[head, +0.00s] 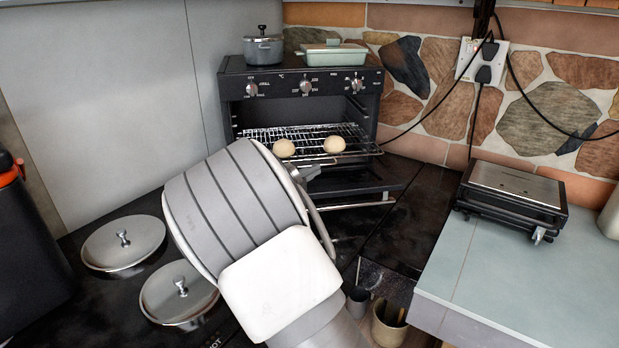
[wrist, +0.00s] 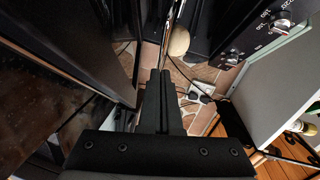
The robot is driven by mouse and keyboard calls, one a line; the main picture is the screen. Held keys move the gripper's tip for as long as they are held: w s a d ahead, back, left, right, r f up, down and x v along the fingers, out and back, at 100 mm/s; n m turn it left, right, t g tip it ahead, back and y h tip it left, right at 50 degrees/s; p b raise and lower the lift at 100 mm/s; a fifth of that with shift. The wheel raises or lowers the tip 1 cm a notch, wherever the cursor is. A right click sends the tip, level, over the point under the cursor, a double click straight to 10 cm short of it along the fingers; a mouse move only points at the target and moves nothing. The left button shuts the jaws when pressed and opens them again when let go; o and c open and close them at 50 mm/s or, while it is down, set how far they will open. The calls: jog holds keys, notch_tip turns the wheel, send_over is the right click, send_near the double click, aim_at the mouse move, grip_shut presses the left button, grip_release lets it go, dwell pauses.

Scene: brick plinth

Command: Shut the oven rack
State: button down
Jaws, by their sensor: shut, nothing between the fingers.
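The black oven (head: 232,88) stands against the back wall with its door (head: 345,186) folded down. Its wire rack (head: 364,149) sticks out of the opening and bears two pale round rolls (head: 284,148) (head: 334,144). My gripper (head: 312,170) is at the oven front, just below the rack's front edge and partly hidden by my arm. In the wrist view my fingers (wrist: 160,74) are shut together and empty, pointing toward the rack and a roll (wrist: 179,42). I cannot tell whether they touch the rack. The oven knobs (wrist: 282,24) show at the right there.
A pot (head: 263,49) and a green dish (head: 332,54) stand on the oven. Two lidded pots (head: 124,243) (head: 178,294) are at left. A grill (head: 514,188) sits on the right counter. Black cables (head: 432,108) hang by the wall socket.

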jog(key=shift+w+a+f, duration=0.1)
jog(key=shift+w, duration=0.45)
jog(key=shift+w, duration=0.1)
